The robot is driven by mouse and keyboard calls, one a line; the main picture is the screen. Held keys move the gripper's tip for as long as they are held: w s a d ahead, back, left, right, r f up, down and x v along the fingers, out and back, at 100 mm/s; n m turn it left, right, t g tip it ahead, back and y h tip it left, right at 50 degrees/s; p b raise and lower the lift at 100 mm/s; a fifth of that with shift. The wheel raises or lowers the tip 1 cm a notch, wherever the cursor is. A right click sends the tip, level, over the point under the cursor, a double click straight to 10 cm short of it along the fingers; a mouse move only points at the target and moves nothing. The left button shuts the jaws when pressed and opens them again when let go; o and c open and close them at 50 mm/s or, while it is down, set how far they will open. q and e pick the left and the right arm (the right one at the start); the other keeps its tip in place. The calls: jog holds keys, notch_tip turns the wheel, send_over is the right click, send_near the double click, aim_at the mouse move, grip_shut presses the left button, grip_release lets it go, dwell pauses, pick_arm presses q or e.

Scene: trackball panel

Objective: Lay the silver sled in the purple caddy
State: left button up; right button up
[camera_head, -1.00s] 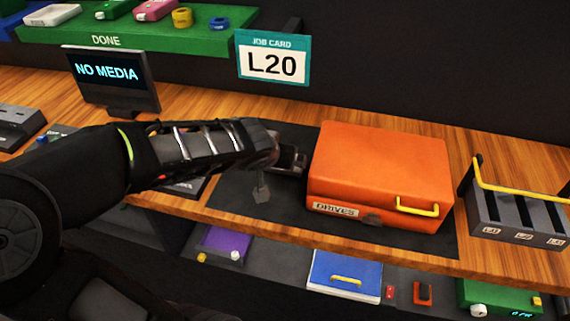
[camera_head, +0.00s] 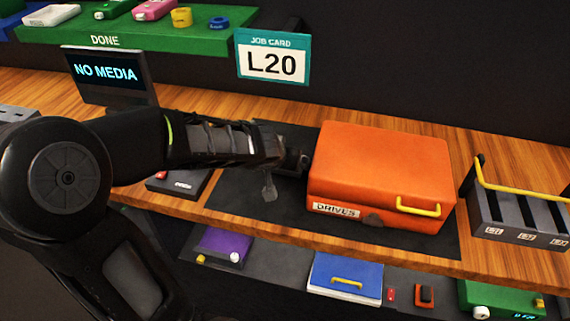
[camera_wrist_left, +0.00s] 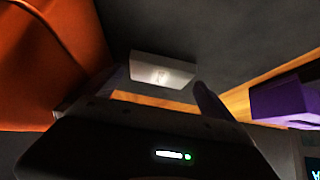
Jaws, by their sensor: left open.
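The silver sled (camera_wrist_left: 162,70) shows in the left wrist view as a pale block with a small mark, on a dark surface beyond the fingertips. In the head view I cannot make it out; my arm or the orange case may hide it. My left gripper (camera_head: 285,178) is low over the dark mat, left of the orange case. It is open; in the left wrist view its fingers (camera_wrist_left: 155,84) stand apart with nothing clearly between them. A purple box (camera_wrist_left: 284,101), perhaps the caddy, is at the right there. A purple unit (camera_head: 222,246) lies on the lower shelf in the head view; I cannot tell if they match.
The orange case (camera_head: 380,175) stands close right of my left gripper. A slotted rack (camera_head: 520,215) with a yellow handle is farther right. A monitor (camera_head: 108,76) stands behind my arm. A blue unit (camera_head: 345,277) lies on the lower shelf. Bare mat lies before the case.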

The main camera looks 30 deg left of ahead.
pick_arm(q)
jog(key=shift+x, duration=0.95)
jog(key=c, duration=1.4)
jog(key=shift+r, duration=0.55)
jog(key=shift+c, duration=0.2)
notch_tip(320, 180, up, 9)
jog(key=p, duration=0.3)
jog(key=shift+p, duration=0.3)
